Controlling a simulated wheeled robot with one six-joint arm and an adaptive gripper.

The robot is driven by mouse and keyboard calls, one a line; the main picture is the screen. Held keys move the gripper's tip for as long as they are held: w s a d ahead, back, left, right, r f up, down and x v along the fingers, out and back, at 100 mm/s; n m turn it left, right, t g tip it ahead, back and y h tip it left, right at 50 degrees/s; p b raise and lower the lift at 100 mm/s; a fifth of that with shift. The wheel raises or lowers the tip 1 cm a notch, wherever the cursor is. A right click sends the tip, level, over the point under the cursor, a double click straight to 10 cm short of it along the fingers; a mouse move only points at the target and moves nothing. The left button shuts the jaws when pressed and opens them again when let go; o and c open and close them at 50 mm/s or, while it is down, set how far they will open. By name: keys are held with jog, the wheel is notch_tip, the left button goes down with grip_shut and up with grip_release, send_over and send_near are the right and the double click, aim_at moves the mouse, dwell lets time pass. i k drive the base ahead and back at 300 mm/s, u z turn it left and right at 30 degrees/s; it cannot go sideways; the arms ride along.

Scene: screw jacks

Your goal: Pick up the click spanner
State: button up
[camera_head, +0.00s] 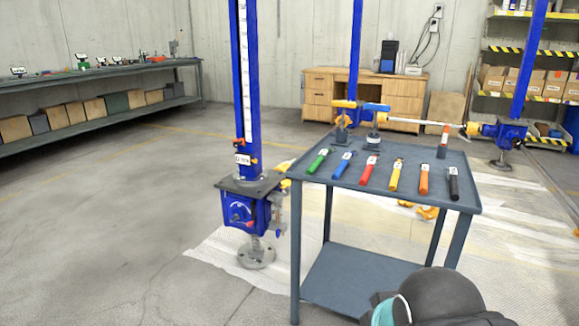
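Several hand tools with coloured handles lie in a row on the top of a grey two-level cart (340,285): a green one (319,160), a blue one (344,164), a red one (367,171), a yellow one (396,176), an orange one (424,180) and a black one (453,184). Each has a small pale label, too small to read. I cannot tell which, if any, is the click spanner. My gripper is not in view; only a dark, rounded part of my arm with a teal band shows at the bottom right.
At the cart's back edge stand tools with an orange top (343,104), a blue top (376,107) and a red part (445,130). A blue screw jack (246,210) stands left of the cart. The floor at left is clear; a workbench (100,120) runs along the wall.

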aim_at(346, 157)
jog(key=u, duration=0.2)
jog(key=i, duration=1.05)
jog(key=z, duration=0.7)
